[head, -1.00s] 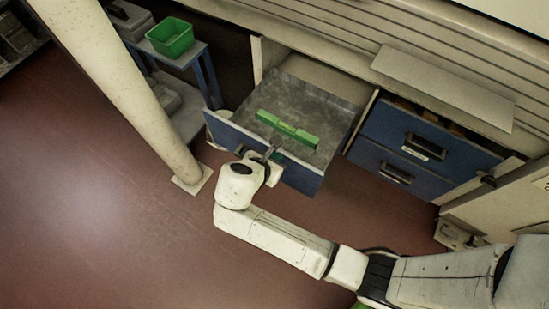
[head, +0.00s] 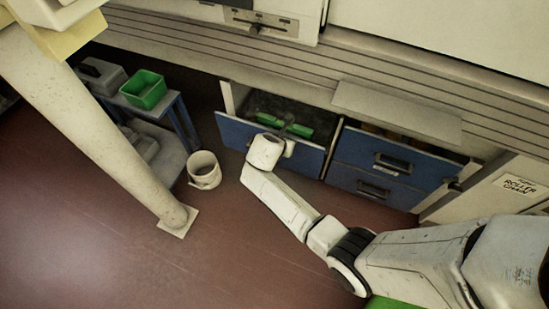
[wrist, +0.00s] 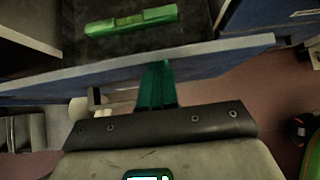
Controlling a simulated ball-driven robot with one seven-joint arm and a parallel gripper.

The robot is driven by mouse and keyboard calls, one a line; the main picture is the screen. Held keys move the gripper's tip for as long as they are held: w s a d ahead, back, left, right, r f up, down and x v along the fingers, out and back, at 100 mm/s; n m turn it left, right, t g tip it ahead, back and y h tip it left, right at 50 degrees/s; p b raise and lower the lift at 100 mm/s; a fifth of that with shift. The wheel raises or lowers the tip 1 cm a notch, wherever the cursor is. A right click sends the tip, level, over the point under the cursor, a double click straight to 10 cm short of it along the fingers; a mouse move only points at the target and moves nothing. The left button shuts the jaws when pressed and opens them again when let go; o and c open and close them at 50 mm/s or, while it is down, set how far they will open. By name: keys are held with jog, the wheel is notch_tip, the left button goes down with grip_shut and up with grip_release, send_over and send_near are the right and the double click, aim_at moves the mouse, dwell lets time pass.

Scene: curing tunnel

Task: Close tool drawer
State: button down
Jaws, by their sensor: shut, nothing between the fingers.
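The tool drawer (head: 308,160) has a blue front and stands partly out of the bench, with its dark tray showing behind the front. A green spirit level (head: 285,126) lies in it; the level also shows in the wrist view (wrist: 132,20). My gripper (wrist: 156,68) is shut and empty, its fingertips against or very close to the drawer's front panel (wrist: 225,50); contact is not certain. In the head view my wrist is in front of the drawer and hides the fingers and the middle of the front.
A pale pillar (head: 100,125) stands at the left. A white bucket (head: 204,172) stands on the floor near a blue-legged stand (head: 180,118) with a green bin (head: 143,90). The red floor in front is clear.

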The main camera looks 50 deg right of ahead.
jog(key=w+d+b, duration=0.2)
jog(key=w+d, duration=0.2)
jog(key=d, duration=0.8)
jog(key=shift+a+r, duration=0.1)
jog(key=a+f+p+v, duration=0.2)
jog(key=p+v, duration=0.3)
jog(key=v, duration=0.7)
jog(key=shift+s+a+r, duration=0.15)
jog(key=shift+s+a, duration=0.15)
jog(key=shift+s, duration=0.2)
